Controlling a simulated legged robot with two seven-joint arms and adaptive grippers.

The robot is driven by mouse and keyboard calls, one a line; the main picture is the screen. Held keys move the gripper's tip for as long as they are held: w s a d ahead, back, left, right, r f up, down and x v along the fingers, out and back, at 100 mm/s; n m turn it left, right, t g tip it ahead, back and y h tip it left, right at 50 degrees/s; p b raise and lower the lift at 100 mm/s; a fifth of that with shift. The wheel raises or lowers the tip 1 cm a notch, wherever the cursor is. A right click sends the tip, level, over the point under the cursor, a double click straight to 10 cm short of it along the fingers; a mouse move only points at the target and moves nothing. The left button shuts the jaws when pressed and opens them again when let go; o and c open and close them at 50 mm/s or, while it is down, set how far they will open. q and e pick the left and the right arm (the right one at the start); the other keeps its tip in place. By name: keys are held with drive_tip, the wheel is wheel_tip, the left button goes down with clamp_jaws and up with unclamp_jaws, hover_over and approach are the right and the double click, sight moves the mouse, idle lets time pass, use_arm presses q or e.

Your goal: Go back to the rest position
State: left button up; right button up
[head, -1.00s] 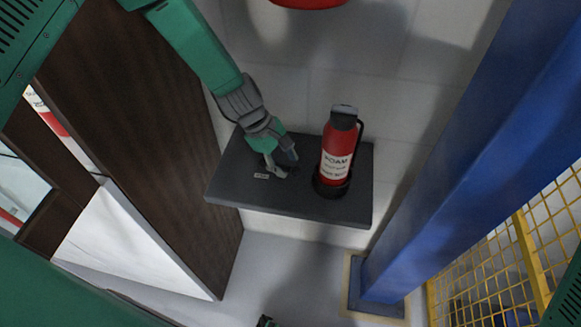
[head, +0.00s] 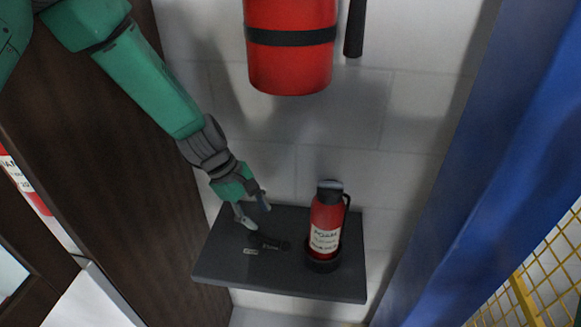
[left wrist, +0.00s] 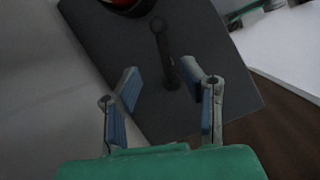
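My left gripper (head: 253,215) hangs over the left part of a dark grey shelf (head: 325,288). In the left wrist view the fingers of my left gripper (left wrist: 165,88) are spread apart with nothing between them. The shelf (left wrist: 105,50) lies beyond the fingertips there. A dark, long-handled item (head: 270,243) lies on the shelf below the gripper, apart from it; in the wrist view this dark item (left wrist: 162,45) lies beyond the fingers. My right gripper does not show.
A small red foam extinguisher (head: 326,225) stands upright on the shelf's right side. A large red extinguisher (head: 290,55) is on the white wall above. A dark wooden panel (head: 110,190) stands left, a blue column (head: 470,170) and yellow mesh (head: 540,275) right.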

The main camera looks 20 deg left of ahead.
use_arm(q)
drive_tip(key=s+a+f+m+g+y, duration=0.1)
drive_tip(key=s+a+f+m+y, duration=0.15)
drive_tip(key=s+f, duration=0.4)
drive_tip(key=s+a+f+m+y, duration=0.1)
drive_tip(key=s+a+f+m, duration=0.15)
drive_tip(key=s+f, duration=0.4)
drive_tip(key=s+a+f+m+y+b, duration=0.1)
drive_tip(key=s+f+m, duration=0.1)
drive_tip(key=s+m, duration=0.5)
drive_tip(key=s+f+m, duration=0.2)
drive_tip(key=s+m, duration=0.1)
drive_tip(key=s, duration=0.8)
drive_tip(key=shift+m+t, duration=0.3)
drive_tip(key=shift+m, duration=0.1)
drive_tip(key=f+b, duration=0.1)
drive_tip(key=w+f+b, duration=0.1)
drive_tip(key=f+b, duration=0.1)
drive_tip(key=w+f+b, duration=0.1)
drive_tip(key=b, duration=0.1)
drive_tip(key=shift+w+d+f, duration=0.25)
drive_tip(key=shift+d, duration=0.15)
